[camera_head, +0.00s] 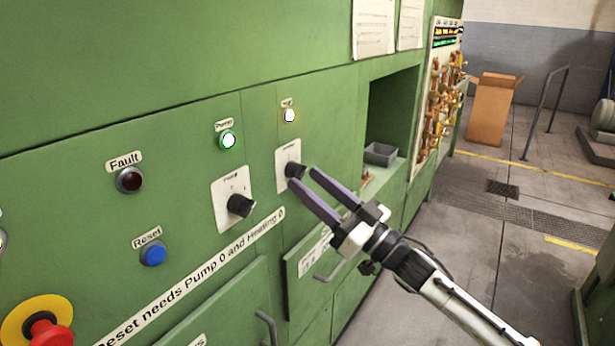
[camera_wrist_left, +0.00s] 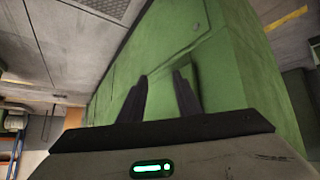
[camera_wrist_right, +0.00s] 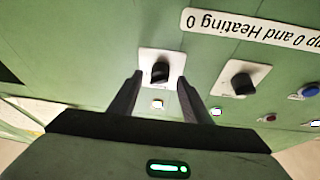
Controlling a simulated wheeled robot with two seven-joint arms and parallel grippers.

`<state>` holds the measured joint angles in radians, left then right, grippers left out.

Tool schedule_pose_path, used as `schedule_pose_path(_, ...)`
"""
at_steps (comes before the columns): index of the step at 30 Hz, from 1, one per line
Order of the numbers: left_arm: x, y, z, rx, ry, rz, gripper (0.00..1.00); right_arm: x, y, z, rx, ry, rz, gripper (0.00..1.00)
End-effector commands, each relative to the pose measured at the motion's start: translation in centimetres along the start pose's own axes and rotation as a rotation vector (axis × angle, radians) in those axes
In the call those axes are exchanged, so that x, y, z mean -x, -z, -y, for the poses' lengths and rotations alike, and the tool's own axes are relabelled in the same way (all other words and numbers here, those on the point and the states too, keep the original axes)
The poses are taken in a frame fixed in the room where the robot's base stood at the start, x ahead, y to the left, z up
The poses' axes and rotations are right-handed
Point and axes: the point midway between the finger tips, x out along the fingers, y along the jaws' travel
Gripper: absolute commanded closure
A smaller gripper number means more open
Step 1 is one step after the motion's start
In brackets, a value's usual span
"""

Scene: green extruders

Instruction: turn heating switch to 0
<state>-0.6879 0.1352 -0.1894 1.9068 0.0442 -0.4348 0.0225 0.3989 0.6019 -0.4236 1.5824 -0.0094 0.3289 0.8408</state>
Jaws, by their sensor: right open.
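The heating switch (camera_head: 294,170) is a black knob on a white plate on the green panel, below a lit white lamp. It also shows in the right wrist view (camera_wrist_right: 160,72). My right gripper (camera_head: 303,176) is open, its two dark fingers pointing at this knob. In the right wrist view the knob lies between the fingertips; I cannot tell whether they touch it. The fingers partly cover the knob and plate in the head view, so the knob's exact setting cannot be read. My left gripper (camera_wrist_left: 160,76) is open and empty, low beside green cabinet surfaces.
A fault lamp (camera_head: 130,180), blue reset button (camera_head: 153,253) and red emergency stop (camera_head: 45,333) are further left. A cabinet handle (camera_head: 330,265) sticks out below.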

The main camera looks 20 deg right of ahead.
Motion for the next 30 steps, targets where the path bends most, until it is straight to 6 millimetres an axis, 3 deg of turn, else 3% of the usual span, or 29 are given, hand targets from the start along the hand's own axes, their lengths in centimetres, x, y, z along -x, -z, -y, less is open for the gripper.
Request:
schedule_pose_path(5,0.23,0.19,-0.08,-0.001,-0.001,0.001,0.69,-1.41,0.0,0.01,-0.001,-0.001,0.001,0.56)
schedule_pose_path(13,0.23,0.23,-0.11,-0.001,-0.002,0.001,0.69,-1.54,-0.09,0.01,0.0,-0.001,0.002,0.56)
schedule_pose_path(14,0.23,0.24,-0.12,-0.001,-0.002,0.0,0.69,-1.54,-0.09,0.01,0.0,-0.001,0.002,0.58)
schedule_pose_path(21,0.24,0.29,-0.13,-0.001,-0.002,0.0,0.69,-1.52,-0.09,0.02,0.0,0.0,0.002,0.96)
schedule_pose_path(30,-0.02,0.1,-0.1,-0.001,-0.002,-0.002,0.69,-1.47,-0.21,-0.04,0.035,0.014,0.001,0.96)
